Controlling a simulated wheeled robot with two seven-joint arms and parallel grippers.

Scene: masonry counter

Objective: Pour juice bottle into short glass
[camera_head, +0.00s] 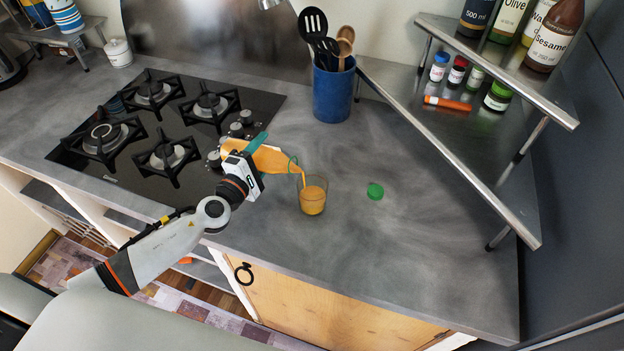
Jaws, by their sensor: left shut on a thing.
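My left gripper (254,166) is shut on the juice bottle (272,159), which holds orange juice. The bottle lies tilted almost level, with its mouth to the right, above and just left of the short glass. A thin stream of orange juice runs from the mouth down into the short glass (313,198). The glass stands upright on the grey counter and has orange juice in it. A green cap (375,191) lies on the counter to the right of the glass. My right gripper is not in view.
A gas hob (140,128) lies left of the bottle. A blue utensil pot (333,92) stands behind the glass. A metal shelf (480,150) with jars and bottles stands at the right. The counter right of the glass is mostly clear.

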